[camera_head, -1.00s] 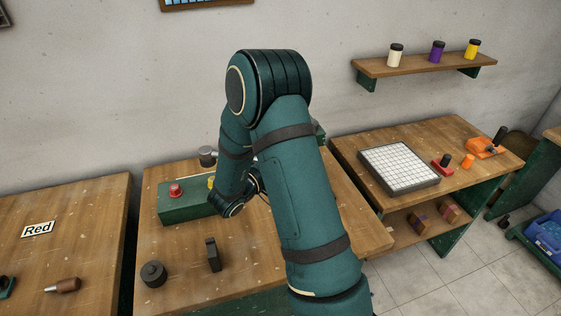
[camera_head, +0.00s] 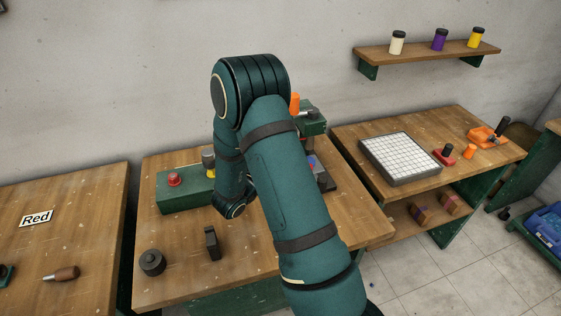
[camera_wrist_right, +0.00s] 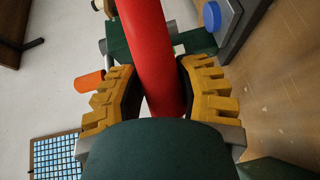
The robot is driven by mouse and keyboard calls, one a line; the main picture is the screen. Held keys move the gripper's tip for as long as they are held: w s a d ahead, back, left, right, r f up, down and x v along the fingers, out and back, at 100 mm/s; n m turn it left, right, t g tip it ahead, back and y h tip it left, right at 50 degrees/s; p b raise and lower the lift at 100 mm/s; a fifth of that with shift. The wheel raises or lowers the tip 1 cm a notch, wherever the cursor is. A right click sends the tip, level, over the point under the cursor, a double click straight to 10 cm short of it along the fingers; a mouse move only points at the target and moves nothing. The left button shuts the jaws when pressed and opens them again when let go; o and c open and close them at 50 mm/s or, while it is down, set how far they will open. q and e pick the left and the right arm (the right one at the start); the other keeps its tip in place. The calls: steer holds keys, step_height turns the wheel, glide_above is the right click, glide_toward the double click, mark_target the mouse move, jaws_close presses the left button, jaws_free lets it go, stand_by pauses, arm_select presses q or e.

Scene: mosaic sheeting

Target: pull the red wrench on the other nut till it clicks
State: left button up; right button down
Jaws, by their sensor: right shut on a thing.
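In the right wrist view the red wrench (camera_wrist_right: 150,50) shows as a thick red handle running between the yellow finger pads of my right gripper (camera_wrist_right: 152,85). The gripper is shut on this handle. A green block (camera_wrist_right: 122,45) with grey metal pieces lies behind the handle. In the head view my right arm hides the wrench and gripper. A green fixture (camera_head: 313,126) with an upright orange piece (camera_head: 295,103) and a grey bolt-like part shows just right of the arm. I cannot make out either nut. My left gripper is not in view.
On the middle bench are a green box (camera_head: 185,200) with a red button, a dark round knob (camera_head: 151,262) and a dark upright block (camera_head: 212,243). A white gridded tray (camera_head: 400,158) lies on the right bench. The middle bench's front is mostly clear.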

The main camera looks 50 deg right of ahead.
steer(key=shift+r, duration=0.1)
steer(key=shift+p, duration=0.85)
stand_by(0.6)
steer(key=shift+f+b, duration=0.65)
steer(key=shift+f, duration=1.1)
stand_by(0.7)
steer(key=shift+r+p, duration=0.1)
steer(key=shift+p, duration=0.3)
steer(key=shift+a, duration=0.2)
steer(key=shift+s+a+m+g+p, duration=0.35)
steer(key=shift+a+m+g, duration=0.2)
steer(key=shift+a+g, duration=0.25)
steer(key=shift+s+a+m+g+p, duration=0.2)
steer(key=shift+s+a+m+g, duration=0.2)
steer(key=shift+a+m+g, duration=0.25)
steer(key=shift+s+a+g, duration=0.1)
steer(key=shift+a+g, duration=0.25)
steer(key=shift+a, duration=0.1)
